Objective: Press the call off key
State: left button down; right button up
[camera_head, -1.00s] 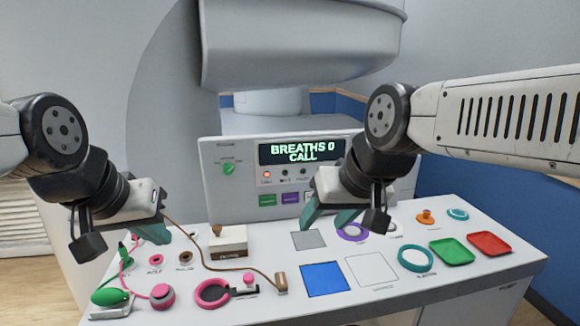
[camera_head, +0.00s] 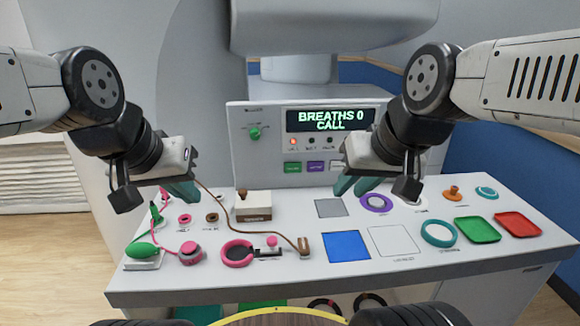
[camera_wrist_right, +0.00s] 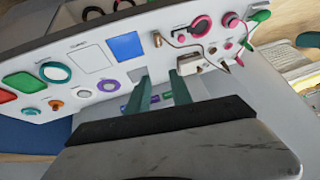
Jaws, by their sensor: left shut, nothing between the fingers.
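The console's upright panel (camera_head: 250,140) has a display (camera_head: 330,120) reading "BREATHS 0 CALL". A lit red lamp sits below the display. Lower down are a green key (camera_head: 292,167), a purple key (camera_head: 316,166) and a pale key (camera_head: 338,163), partly hidden by my right gripper. Their labels are too small to read, so I cannot tell which is call off. My left gripper (camera_head: 182,190) is shut and empty, above the left of the desk. My right gripper (camera_head: 358,186) is open and empty, in front of the panel; its parted fingers show in the right wrist view (camera_wrist_right: 160,90).
The sloping desk (camera_head: 300,270) holds a white block (camera_head: 254,207) with a brown cable, a pink ring (camera_head: 237,253), a green bulb (camera_head: 141,250), a blue square (camera_head: 346,246), a teal ring (camera_head: 438,234) and green and red trays (camera_head: 517,224). A green knob (camera_head: 254,133) is on the panel.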

grip_shut()
dwell(1.4)
